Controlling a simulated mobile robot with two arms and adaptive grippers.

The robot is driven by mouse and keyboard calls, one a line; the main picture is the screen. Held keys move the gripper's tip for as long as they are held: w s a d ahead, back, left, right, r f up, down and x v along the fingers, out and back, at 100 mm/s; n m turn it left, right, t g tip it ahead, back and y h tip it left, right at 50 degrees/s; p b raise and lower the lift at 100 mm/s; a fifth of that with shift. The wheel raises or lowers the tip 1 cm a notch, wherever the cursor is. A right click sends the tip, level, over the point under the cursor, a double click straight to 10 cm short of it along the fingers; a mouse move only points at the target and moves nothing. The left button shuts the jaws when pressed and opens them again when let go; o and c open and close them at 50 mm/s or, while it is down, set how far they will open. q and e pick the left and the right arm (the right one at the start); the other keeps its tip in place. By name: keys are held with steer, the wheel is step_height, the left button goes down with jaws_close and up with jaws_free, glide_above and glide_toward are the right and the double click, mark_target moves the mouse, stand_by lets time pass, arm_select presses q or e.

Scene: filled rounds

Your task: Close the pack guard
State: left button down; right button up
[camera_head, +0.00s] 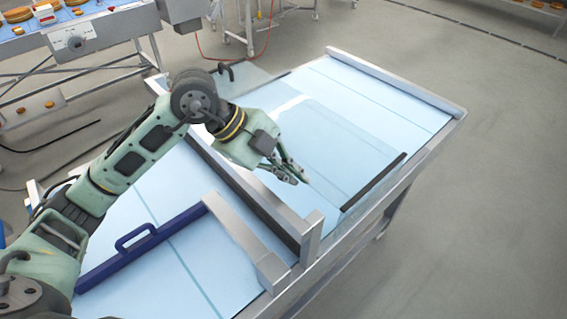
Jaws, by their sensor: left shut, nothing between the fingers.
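My left arm comes in from the left, and its gripper (300,178) is shut and empty above the light-blue table surface, right of the dark-edged metal rail. A clear panel (335,130), which looks like the pack guard, shows over the right part of the table. A dark strip (373,181) runs at its near right edge, and a small black handle (226,71) shows near its far left end. I cannot tell exactly how far the panel stands open. My gripper appears above or beside the panel; contact cannot be told. My right gripper is not in view.
A metal rail (235,170) divides the table. Another table with round food items (18,15) stands at the far left. Grey floor (480,210) is clear at right.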

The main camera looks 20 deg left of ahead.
arm_select(q)
steer(key=p+x, duration=0.1)
steer(key=x, duration=0.4)
steer(key=shift+w+d+f, duration=0.1)
steer(key=shift+d+f, duration=0.1)
steer(key=shift+f, duration=0.15)
